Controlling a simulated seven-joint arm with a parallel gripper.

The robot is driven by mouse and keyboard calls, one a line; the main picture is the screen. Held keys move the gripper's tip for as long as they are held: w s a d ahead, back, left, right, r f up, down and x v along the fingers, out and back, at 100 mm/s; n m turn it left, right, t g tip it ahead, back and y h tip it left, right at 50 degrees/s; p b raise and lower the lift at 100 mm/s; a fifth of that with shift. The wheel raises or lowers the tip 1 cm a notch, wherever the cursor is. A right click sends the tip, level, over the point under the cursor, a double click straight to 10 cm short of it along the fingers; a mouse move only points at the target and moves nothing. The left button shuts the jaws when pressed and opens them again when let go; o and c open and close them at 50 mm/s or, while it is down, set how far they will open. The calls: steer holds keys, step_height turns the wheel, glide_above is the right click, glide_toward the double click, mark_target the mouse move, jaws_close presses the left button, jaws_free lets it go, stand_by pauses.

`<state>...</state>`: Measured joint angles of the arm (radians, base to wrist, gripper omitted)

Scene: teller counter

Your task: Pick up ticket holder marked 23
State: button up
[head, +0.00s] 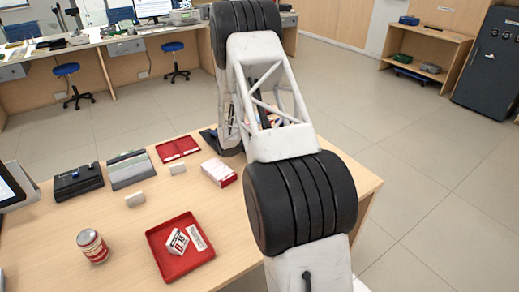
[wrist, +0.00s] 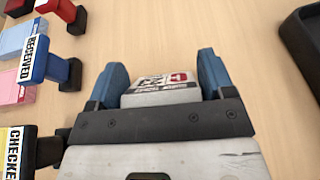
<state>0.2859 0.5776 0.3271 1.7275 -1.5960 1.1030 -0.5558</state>
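In the wrist view, a small white block with black and red print (wrist: 160,88) lies between the blue fingers of my gripper (wrist: 160,72). Its print is tilted and partly cut off by the gripper body, so I cannot read a 23 on it. The fingers stand wide apart, one on each side of it, and look open. Whether either finger touches it is unclear. In the head view my arm hides the gripper and this block.
In the wrist view, a blue RECEIVED stamp (wrist: 35,58) and a CHECKED stamp (wrist: 14,150) stand at left, and a black tray (wrist: 302,45) at right. In the head view, a red tray (head: 158,262), a can (head: 93,246) and a red-white box (head: 218,173) are on the counter.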

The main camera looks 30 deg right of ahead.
steer(key=c, duration=0.5)
steer(key=shift+r, duration=0.1)
steer(key=shift+c, duration=0.2)
step_height(320, 180, up, 10)
stand_by(0.4)
stand_by(0.5)
